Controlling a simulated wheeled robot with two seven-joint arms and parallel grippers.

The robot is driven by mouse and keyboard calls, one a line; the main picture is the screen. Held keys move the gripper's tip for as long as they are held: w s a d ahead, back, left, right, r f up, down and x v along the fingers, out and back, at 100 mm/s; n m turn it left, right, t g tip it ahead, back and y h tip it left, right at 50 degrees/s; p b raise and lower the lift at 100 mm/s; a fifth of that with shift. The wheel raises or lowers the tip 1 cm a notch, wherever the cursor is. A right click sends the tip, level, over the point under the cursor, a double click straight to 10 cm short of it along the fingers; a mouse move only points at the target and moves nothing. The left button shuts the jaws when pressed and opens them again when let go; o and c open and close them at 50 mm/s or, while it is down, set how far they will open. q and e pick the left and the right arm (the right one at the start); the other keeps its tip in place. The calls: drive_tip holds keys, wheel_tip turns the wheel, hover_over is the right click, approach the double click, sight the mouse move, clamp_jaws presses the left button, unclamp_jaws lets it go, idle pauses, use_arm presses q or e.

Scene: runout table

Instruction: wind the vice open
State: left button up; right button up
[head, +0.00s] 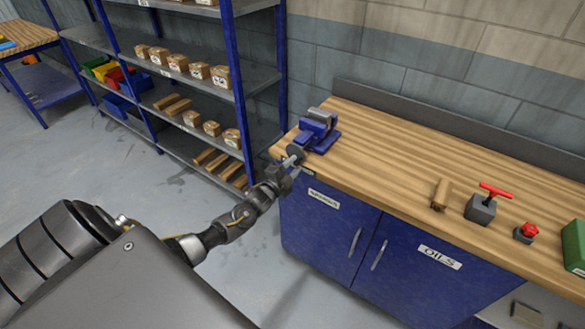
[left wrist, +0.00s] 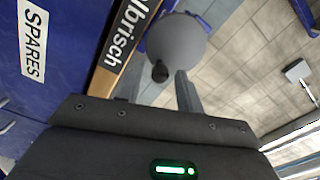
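The blue vice (head: 320,131) with its grey jaws is mounted at the left end of the wooden workbench. Its round grey handwheel (head: 294,151) faces the bench's left front corner. In the left wrist view the handwheel (left wrist: 177,42) shows as a grey disc with a black knob (left wrist: 160,72) near its rim. My left gripper (head: 289,166) is just in front of the handwheel. Its fingers (left wrist: 158,92) are apart, with the knob in line with the gap between them. I cannot tell whether they touch the knob. My right gripper is not in view.
On the workbench (head: 390,150) are a wooden block (head: 440,195), a grey block with a red T-handle (head: 481,207), a red-knobbed item (head: 526,232) and a green box (head: 574,246). Blue cabinets (head: 328,232) stand below. Shelving (head: 233,70) with boxes is behind left.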

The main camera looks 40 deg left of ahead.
use_arm(q)
drive_tip(key=m, duration=0.4)
drive_tip(key=shift+m, duration=0.4)
drive_tip(key=shift+c, duration=0.2)
clamp_jaws()
drive_tip(key=n, duration=0.1)
drive_tip(key=r+n+p, duration=0.1)
drive_tip(key=shift+n, duration=0.8)
